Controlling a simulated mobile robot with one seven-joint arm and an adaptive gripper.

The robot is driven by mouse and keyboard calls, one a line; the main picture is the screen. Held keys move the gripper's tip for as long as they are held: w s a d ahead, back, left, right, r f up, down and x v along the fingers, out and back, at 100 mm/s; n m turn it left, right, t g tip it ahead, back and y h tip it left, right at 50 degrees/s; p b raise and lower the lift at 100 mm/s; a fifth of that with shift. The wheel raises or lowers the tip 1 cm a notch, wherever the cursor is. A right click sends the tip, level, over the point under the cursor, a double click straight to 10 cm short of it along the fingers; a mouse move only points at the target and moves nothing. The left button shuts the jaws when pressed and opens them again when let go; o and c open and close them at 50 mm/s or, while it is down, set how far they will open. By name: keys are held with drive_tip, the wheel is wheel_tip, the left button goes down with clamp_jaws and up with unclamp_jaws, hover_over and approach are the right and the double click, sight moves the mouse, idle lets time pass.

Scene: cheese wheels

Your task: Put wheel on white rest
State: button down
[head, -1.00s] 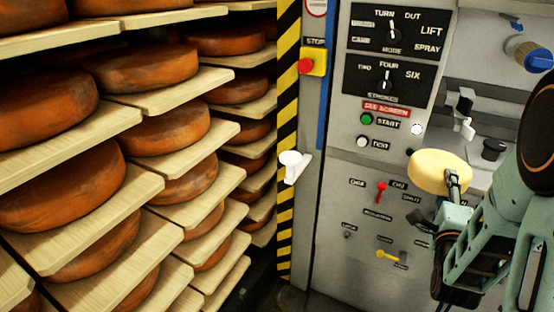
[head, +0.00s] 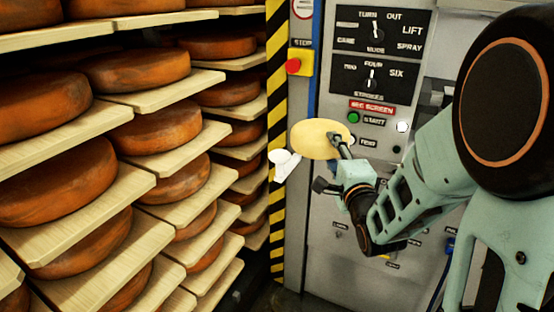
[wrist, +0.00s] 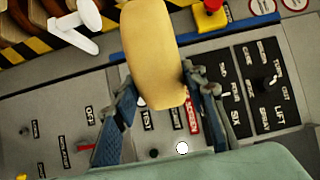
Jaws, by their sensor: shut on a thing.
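A pale yellow cheese wheel (head: 321,139) is held in my gripper (head: 341,150), in front of the machine panel. In the wrist view the wheel (wrist: 153,55) stands between the two blue fingers of my gripper (wrist: 160,100), which are shut on its near part. The white rest (head: 284,163) sticks out at the panel's left edge, beside the striped post. In the head view it lies just below and left of the wheel, partly hidden by it. In the wrist view the white rest (wrist: 84,14) is at the upper left, apart from the wheel.
Wooden shelves (head: 110,225) with several brown cheese wheels fill the left. A yellow-and-black post (head: 278,120) separates them from the machine panel (head: 345,225). A red stop button (head: 293,66), a green start button (head: 353,118) and knobs are near the held wheel.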

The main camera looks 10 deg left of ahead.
sight(297, 135)
drive_tip(key=s+a+r+y, duration=0.1)
drive_tip(key=a, duration=0.1)
drive_tip(key=s+a+r+n+y+b, duration=0.1)
drive_tip(key=a+r, duration=0.1)
drive_tip(key=s+a+r+n+g+y, duration=0.1)
drive_tip(key=a+r, duration=0.1)
drive_tip(key=shift+s+a+b, duration=0.1)
drive_tip(key=shift+s+b, duration=0.05)
drive_tip(key=shift+b, duration=0.2)
drive_tip(key=w+a+f+b, duration=0.1)
drive_tip(key=w, duration=0.2)
drive_tip(key=w+a+f+b, duration=0.1)
drive_tip(key=w, duration=0.1)
drive_tip(key=w+a+f+b, duration=0.1)
drive_tip(key=w+f, duration=0.1)
drive_tip(key=w, duration=0.1)
drive_tip(key=shift+w, duration=0.35)
drive_tip(key=w+f+b, duration=0.1)
drive_tip(key=f, duration=0.1)
drive_tip(key=w+a+f+b, duration=0.1)
drive_tip(key=w+f, duration=0.1)
drive_tip(key=f+b, duration=0.1)
drive_tip(key=f, duration=0.1)
drive_tip(key=w+f+b, duration=0.1)
drive_tip(key=f+b, duration=0.1)
drive_tip(key=shift+w+a+f, duration=0.15)
drive_tip(key=shift+w+f, duration=0.05)
drive_tip(key=shift+f, duration=0.1)
drive_tip(key=shift+f, duration=0.1)
